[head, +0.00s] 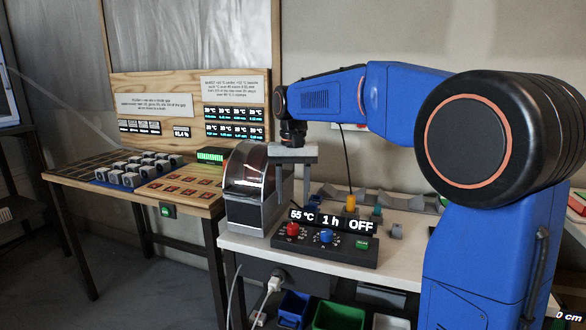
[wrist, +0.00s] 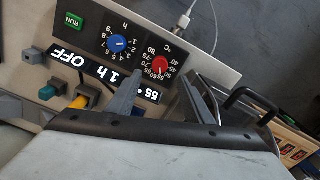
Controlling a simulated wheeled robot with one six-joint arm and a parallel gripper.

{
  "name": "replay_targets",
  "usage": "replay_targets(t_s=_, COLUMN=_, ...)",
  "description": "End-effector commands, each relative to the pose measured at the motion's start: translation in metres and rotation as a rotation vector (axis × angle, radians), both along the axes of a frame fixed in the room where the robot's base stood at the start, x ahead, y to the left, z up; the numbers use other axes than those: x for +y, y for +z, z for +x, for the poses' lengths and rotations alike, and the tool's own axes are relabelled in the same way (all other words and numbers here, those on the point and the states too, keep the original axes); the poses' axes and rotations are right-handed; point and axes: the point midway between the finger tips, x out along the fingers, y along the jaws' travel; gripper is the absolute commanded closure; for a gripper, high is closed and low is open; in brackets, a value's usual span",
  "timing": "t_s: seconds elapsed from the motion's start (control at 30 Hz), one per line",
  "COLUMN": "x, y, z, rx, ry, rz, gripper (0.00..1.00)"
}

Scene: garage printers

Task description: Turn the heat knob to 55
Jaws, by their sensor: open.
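The red heat knob (head: 292,229) sits at the left of the black control panel (head: 310,251). The display (head: 332,221) above it reads 55 °C, 1 h and OFF. In the wrist view the red knob (wrist: 160,64) has a °C scale around it and lies just beyond and between the fingertips. My gripper (head: 293,203) points down over the panel, its fingers apart with nothing between them. In the wrist view the gripper (wrist: 161,77) shows both fingers on either side of the knob; I cannot tell whether either touches it.
A blue knob (head: 326,236) and a green RUN button (head: 362,244) are to the right on the panel. A dryer box with a domed lid (head: 248,180) stands close at left. A yellow part (head: 351,203) stands behind. A wooden table (head: 190,183) is further left.

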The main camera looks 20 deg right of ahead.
Motion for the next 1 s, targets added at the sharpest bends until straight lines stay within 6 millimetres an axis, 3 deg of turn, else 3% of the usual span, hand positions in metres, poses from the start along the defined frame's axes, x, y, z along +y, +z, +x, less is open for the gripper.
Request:
replay_targets(t_s=0.2, x=0.000, y=0.043, z=0.001, rx=-0.002, ry=0.000, rz=0.000, gripper=0.54)
replay_targets(t_s=0.4, x=0.000, y=0.071, z=0.001, rx=-0.002, ry=0.000, rz=0.000, gripper=0.54)
replay_targets(t_s=0.6, x=0.000, y=0.083, z=0.000, rx=-0.001, ry=0.000, rz=0.000, gripper=0.54)
replay_targets(t_s=1.0, x=-0.001, y=0.083, z=-0.004, rx=-0.004, ry=0.002, rz=0.001, gripper=0.54)
